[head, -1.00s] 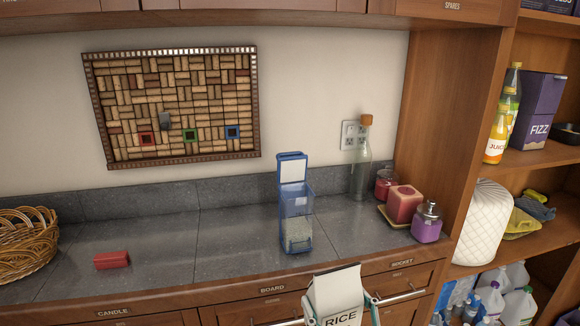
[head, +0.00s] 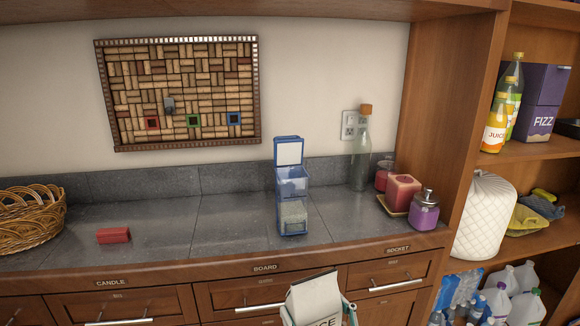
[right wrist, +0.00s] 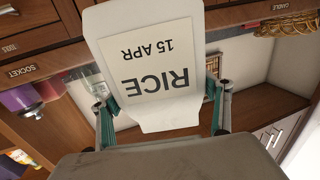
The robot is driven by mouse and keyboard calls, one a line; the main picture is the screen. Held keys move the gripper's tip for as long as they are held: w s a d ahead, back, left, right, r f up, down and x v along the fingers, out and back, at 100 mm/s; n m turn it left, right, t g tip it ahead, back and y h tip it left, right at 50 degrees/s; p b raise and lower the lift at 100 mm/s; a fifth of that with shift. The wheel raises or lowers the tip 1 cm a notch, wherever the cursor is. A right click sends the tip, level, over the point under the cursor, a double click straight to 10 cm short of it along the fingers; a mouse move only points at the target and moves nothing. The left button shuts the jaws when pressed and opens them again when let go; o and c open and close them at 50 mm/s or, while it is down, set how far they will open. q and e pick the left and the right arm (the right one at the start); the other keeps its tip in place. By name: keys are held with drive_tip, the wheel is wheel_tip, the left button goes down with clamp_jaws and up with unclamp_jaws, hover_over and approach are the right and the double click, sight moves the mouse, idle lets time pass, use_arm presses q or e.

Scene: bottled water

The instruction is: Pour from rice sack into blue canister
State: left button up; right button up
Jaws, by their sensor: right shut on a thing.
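The blue canister (head: 292,187) stands upright on the grey counter with its lid raised at the back. Pale grainy contents show in its lower part. The white rice sack (head: 314,298) is at the bottom edge of the head view, in front of the drawers and below the counter top. My right gripper (right wrist: 165,120) is shut on the rice sack, with a teal-padded finger on each side. The sack's label, reading RICE 15 APR, appears upside down in the right wrist view (right wrist: 155,65). The sack's lower part is cut off in the head view. My left gripper is not in view.
A red block (head: 114,236) and a wicker basket (head: 28,222) lie left on the counter (head: 170,232). The counter's front edge lies between sack and canister.

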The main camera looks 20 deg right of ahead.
drive_tip(key=shift+g, duration=0.3)
drive_tip(key=f+b, duration=0.1)
drive_tip(key=f, duration=0.2)
drive_tip(key=f+b, duration=0.2)
drive_tip(key=f, duration=0.1)
drive_tip(key=f+b, duration=0.2)
drive_tip(key=f, duration=0.1)
drive_tip(key=shift+s, duration=0.4)
drive_tip(key=shift+w+a+r, duration=0.1)
drive_tip(key=shift+a+r, duration=0.05)
drive_tip(key=shift+r, duration=0.2)
drive_tip(key=shift+p, duration=0.3)
drive_tip(key=shift+r, duration=0.1)
